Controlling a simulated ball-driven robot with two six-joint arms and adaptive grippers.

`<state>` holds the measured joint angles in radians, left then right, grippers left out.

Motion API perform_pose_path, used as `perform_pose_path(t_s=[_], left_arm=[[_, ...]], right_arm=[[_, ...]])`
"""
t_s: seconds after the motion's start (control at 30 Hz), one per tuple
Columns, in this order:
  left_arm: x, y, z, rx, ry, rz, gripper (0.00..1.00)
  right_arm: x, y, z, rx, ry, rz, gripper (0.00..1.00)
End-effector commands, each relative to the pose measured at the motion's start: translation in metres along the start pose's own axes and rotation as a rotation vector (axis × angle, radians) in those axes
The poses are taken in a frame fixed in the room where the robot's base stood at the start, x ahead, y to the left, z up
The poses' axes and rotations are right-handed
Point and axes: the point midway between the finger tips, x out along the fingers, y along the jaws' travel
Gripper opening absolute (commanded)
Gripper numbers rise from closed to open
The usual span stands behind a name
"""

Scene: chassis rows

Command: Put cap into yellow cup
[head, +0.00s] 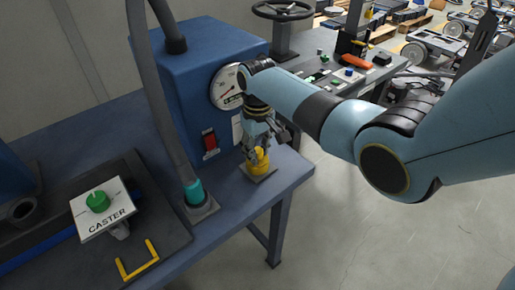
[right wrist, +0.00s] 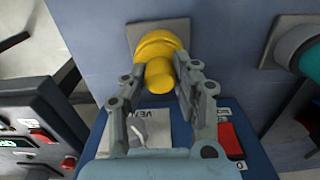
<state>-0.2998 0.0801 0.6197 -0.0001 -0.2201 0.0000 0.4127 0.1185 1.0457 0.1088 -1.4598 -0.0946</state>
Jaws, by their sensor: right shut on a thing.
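The yellow cup (head: 259,169) stands on a small grey plate at the right end of the blue bench. It also shows in the right wrist view (right wrist: 153,44), on its plate. My right gripper (head: 256,150) points down at the cup. In the right wrist view my right gripper (right wrist: 160,74) has its fingers on either side of a yellow cylindrical piece, which looks like the cap (right wrist: 158,77), and is shut on it. The cap is at the cup's mouth and overlaps it in the picture. I cannot tell how deep it sits. My left gripper is not in view.
A blue cabinet with a gauge (head: 227,87) and a red switch (head: 210,141) stands close behind the gripper. A teal fitting (head: 194,192) with a grey hose is left of the cup. A CASTER sign (head: 103,211) and a yellow bracket (head: 138,261) are further left.

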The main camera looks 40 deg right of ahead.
Motion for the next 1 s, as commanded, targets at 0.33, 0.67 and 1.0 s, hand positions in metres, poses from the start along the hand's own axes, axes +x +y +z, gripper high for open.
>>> perform_pose_path(t_s=[0.33,0.67,1.0], left_arm=[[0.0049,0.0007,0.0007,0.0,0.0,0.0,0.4],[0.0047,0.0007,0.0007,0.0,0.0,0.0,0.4],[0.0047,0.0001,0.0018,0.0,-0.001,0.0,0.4]], right_arm=[[0.0081,-0.0001,0.0001,0.0,0.0,0.0,0.01],[0.0086,-0.0003,0.0008,0.0,-0.002,-0.001,0.48],[0.0076,-0.0005,0.0006,0.0,-0.001,-0.001,0.55]])
